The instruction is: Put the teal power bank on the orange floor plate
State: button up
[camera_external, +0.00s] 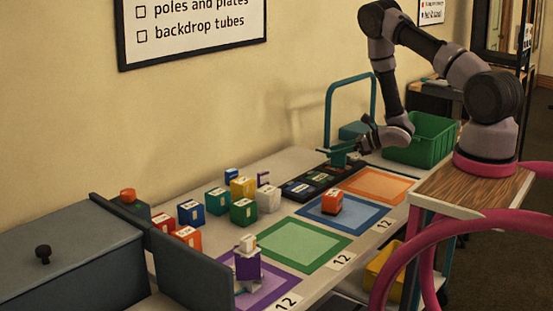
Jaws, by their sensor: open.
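The orange floor plate (376,184) lies flat at the far right end of a row of coloured plates on the table, and nothing is on it. My gripper (338,154) is open, low over the far end of a black tray (302,191) with small dark slots, behind and left of the orange plate. A teal block (355,130) shows just behind my gripper. I cannot tell whether it is the power bank. Small coloured items in the tray are too small to make out, and my gripper partly covers the tray's far end.
Blue (350,222), green (303,244) and purple (277,285) plates continue the row. An orange-red box (332,203) sits on the blue plate. A purple box (247,266) with a white top stands on the purple one. Several coloured boxes stand left; a green bin (428,142) stands right.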

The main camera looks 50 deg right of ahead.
jog(key=v, duration=1.2)
jog(key=w+d+r+m+h, duration=0.35)
jog(key=w+r+m, duration=0.35)
jog(key=r+m, duration=0.25)
notch_tip(320, 180, up, 15)
jog(key=a+m+g+h, duration=0.1)
jog(key=m+h, duration=0.3)
jog(key=m, duration=0.9)
jog(key=s+a+r+m+g, duration=0.2)
jog(key=s+a+r+m, duration=0.65)
jog(key=r+m, duration=0.3)
jog(key=s+a+r+m+g+y, duration=0.1)
jog(key=s+a+r+m+y, duration=0.1)
jog(key=s+a+m, duration=0.3)
jog(key=s+a+r+m+g+y, duration=0.1)
jog(key=s+a+r+m+y, duration=0.1)
jog(key=s+a+m, duration=0.3)
jog(key=s+a, duration=0.3)
jog(key=s, duration=0.4)
jog(key=shift+s+r+m+g, duration=0.25)
jog(key=shift+r+m+g, duration=0.05)
jog(key=shift+m, duration=0.1)
